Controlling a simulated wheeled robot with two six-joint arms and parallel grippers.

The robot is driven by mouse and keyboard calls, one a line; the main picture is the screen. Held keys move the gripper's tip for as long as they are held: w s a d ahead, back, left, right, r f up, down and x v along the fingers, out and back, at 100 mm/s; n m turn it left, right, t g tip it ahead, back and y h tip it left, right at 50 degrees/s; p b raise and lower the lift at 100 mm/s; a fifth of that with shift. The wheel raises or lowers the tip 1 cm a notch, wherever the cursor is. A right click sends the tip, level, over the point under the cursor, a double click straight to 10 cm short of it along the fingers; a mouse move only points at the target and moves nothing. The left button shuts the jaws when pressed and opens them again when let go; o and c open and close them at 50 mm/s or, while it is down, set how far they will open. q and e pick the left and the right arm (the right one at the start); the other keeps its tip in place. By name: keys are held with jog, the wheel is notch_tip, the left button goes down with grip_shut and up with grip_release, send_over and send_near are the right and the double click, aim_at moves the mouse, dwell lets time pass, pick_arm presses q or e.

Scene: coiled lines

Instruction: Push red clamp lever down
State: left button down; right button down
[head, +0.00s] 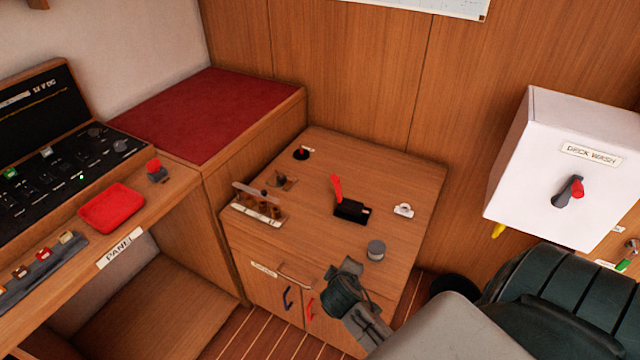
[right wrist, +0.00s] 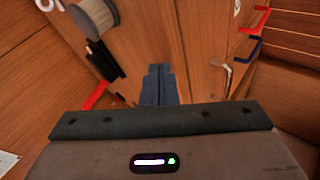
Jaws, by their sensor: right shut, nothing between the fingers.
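The red clamp lever (head: 337,190) stands up, tilted, from its black base (head: 352,210) on top of the wooden cabinet. In the right wrist view the red lever (right wrist: 95,96) and the black base (right wrist: 104,62) show at the left. My right gripper (head: 350,268) is near the cabinet's front edge, in front of the lever and apart from it. In the right wrist view its two fingers (right wrist: 159,72) are together with nothing between them. My left gripper is not in view.
A wooden rack (head: 258,203) is at the cabinet's left, a white fitting (head: 404,210) right of the clamp. Handles (head: 295,276) stick out of the front. A white deck wash box (head: 555,165) is at the right.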

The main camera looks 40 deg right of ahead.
jog(key=w+d+r+h, duration=0.1)
jog(key=w, duration=0.1)
jog(key=w+r+n+t, duration=0.1)
jog(key=w, duration=0.1)
jog(key=w+d+r+n+h, duration=0.1)
jog(key=w, duration=0.2)
jog(key=shift+d+r+t+h, duration=0.3)
jog(key=w+r+n+t+h, duration=0.1)
jog(key=w+r+n+t, duration=0.1)
jog(key=w, duration=0.4)
jog(key=w+r+n+t+h, duration=0.1)
jog(key=w+r+n+t, duration=0.1)
jog(key=w+n, duration=0.3)
jog(key=shift+w+d+r, duration=0.3)
jog(key=shift+w+r, duration=0.1)
jog(key=shift+w, duration=0.25)
